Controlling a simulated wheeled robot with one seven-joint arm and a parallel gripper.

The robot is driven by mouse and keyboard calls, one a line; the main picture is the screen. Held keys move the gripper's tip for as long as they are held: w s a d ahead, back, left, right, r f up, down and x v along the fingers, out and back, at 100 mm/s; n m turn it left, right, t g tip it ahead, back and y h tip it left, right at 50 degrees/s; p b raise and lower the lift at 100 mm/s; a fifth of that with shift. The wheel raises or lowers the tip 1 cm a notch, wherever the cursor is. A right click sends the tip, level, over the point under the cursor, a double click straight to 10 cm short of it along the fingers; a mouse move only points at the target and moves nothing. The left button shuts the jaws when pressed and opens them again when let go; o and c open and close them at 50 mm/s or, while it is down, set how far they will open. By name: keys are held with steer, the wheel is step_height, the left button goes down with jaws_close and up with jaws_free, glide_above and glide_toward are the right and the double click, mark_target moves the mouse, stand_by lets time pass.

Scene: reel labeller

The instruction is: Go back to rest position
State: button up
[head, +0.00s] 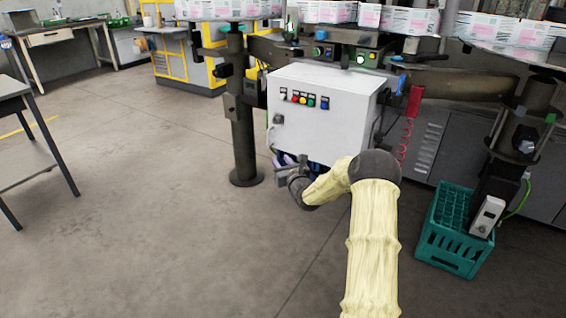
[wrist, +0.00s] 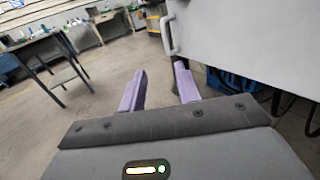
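My gripper (wrist: 160,88) shows in the wrist view with its two purple fingers apart and nothing between them. In the head view, my gripper (head: 286,160) is small and partly hidden, just below the lower left edge of the white control box (head: 320,112). My arm in its pale yellow cover reaches up to it from the bottom. The control box has a row of coloured buttons on its front and stands to the upper right of the fingers in the wrist view (wrist: 240,40). I cannot tell whether the gripper touches the box.
A teal crate (head: 447,262) stands on the floor at the right, beside machine legs. A dark post (head: 241,110) stands left of the box. A grey table (head: 22,150) is at the far left. The floor (head: 150,220) between is clear.

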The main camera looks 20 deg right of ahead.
steer(key=shift+s, duration=0.5)
steer(key=s+a+r+n+g+y, duration=0.1)
steer(key=s+a+n+g+y, duration=0.3)
steer(key=s+a+n, duration=0.45)
steer(key=s+a+n+g+y, duration=0.35)
steer(key=a+n+y, duration=0.2)
steer(key=a, duration=0.65)
steer(key=s+a+f+n+g+h, duration=0.2)
steer(key=s+n+g+h, duration=0.3)
steer(key=s+n+g, duration=0.9)
steer(key=s+d+r+n+t+h, duration=0.1)
steer(key=s+d+n+t+h, duration=0.25)
steer(key=s, duration=0.45)
steer(key=s+d+r+n+t+h, duration=0.1)
steer(key=s+d+n+t+h, duration=0.2)
steer(key=s, duration=0.4)
step_height(320, 180, up, 35)
steer(key=n+y+p, duration=0.1)
steer(key=p, duration=3.4)
